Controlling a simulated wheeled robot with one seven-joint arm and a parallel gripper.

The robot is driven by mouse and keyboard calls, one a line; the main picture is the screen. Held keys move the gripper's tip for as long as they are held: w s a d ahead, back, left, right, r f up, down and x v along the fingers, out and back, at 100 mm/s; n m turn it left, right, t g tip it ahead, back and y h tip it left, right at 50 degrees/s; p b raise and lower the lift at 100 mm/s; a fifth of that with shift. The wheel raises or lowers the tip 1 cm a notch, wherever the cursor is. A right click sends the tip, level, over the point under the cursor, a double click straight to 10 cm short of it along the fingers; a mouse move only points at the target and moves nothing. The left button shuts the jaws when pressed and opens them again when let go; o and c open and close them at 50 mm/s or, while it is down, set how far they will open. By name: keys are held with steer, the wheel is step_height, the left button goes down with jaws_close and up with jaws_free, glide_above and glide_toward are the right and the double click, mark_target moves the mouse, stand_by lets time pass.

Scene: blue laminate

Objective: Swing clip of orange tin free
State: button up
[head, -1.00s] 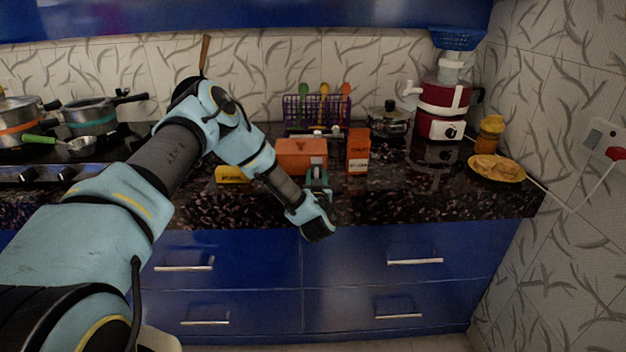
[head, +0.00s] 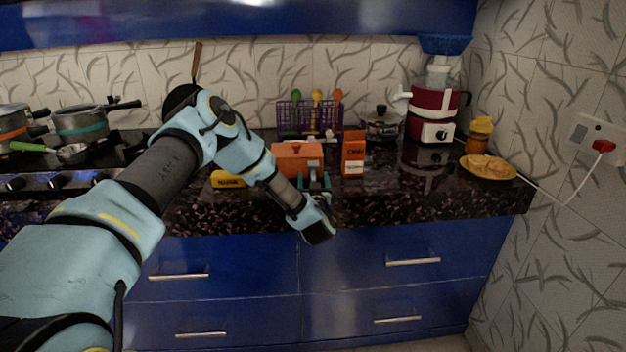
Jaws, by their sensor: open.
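The orange tin (head: 291,157) is a box standing on the dark speckled counter, left of an orange carton. A small pale patch, possibly the clip, shows near the top of its front; it is too small to tell its position. My gripper (head: 314,181) is open just in front of the tin's lower right front.
The orange carton (head: 354,154) stands close on the right. A yellow packet (head: 229,179) lies on the left. A purple rack (head: 300,115) with utensils stands behind. A plate of food (head: 488,167) sits far right, and pans (head: 80,122) are on the stove.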

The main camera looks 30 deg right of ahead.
stand_by(0.3)
steer(key=shift+p+v, duration=0.85)
steer(key=shift+v, duration=2.7)
steer(key=shift+s, duration=0.1)
steer(key=b+v, duration=0.3)
steer(key=v, duration=0.7)
steer(key=shift+s+a+b, duration=0.25)
steer(key=shift+b, duration=0.05)
